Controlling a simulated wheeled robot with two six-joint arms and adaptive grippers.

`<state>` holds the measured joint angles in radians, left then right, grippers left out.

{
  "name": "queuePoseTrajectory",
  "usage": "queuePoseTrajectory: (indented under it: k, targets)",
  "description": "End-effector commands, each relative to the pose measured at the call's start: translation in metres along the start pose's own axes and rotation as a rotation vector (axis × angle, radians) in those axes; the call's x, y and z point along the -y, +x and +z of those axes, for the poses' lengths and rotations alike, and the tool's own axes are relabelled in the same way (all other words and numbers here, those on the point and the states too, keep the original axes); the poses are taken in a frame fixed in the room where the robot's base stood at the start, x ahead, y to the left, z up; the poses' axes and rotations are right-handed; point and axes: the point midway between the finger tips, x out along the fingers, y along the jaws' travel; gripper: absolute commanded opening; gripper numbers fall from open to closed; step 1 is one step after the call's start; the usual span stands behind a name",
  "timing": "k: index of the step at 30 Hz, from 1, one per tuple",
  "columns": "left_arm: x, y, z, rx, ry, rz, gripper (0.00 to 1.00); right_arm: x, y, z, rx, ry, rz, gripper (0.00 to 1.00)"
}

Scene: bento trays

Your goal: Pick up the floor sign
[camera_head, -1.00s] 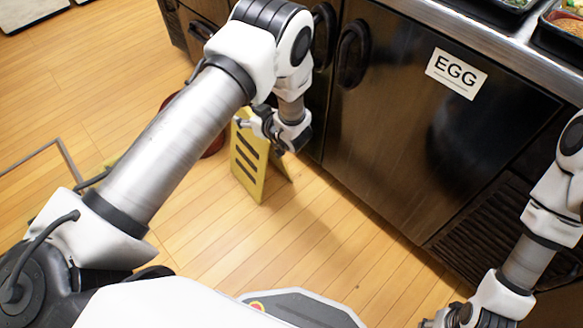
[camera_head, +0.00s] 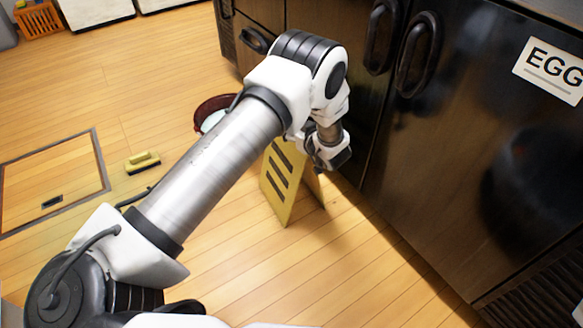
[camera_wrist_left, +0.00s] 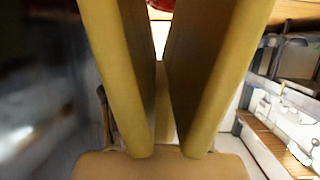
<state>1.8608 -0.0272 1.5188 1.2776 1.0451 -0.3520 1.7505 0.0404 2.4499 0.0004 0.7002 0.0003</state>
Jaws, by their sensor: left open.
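The yellow floor sign (camera_head: 278,192) stands upright on the wooden floor like an A-frame, with dark slanted slots in its face, close to the dark cabinet front. My left gripper (camera_head: 310,152) is at the top of the sign, open, and hides part of its upper edge. In the left wrist view the two yellow panels of the sign (camera_wrist_left: 113,65) fill the middle and spread apart, with a tan top piece at the bottom edge. I cannot tell whether the fingers touch the sign. My right gripper is out of view.
Dark cabinets (camera_head: 445,150) with black handles and an EGG label stand right of the sign. A dark red basin (camera_head: 212,104) is behind it. A yellow brush (camera_head: 142,162) and a framed floor hatch (camera_head: 97,150) are at left. An orange crate (camera_head: 38,22) is far back.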

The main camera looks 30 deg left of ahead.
Motion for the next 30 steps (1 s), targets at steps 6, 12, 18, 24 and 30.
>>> queuePoseTrajectory:
  k: [6,12,18,24,30]
  targets:
    - [0.000,-0.001,-0.001,0.000,0.000,0.001,0.19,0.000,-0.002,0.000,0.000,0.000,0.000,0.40]
    - [-0.001,-0.001,-0.002,-0.001,-0.001,0.001,0.00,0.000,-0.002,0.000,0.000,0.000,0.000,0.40]
    - [0.000,-0.001,-0.002,-0.001,0.000,0.001,0.00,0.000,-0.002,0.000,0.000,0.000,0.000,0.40]
    - [0.000,-0.005,-0.010,-0.001,0.000,0.001,0.00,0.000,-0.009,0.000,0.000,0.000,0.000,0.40]
    - [0.000,-0.011,-0.024,-0.001,0.000,0.001,0.00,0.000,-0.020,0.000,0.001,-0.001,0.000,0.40]
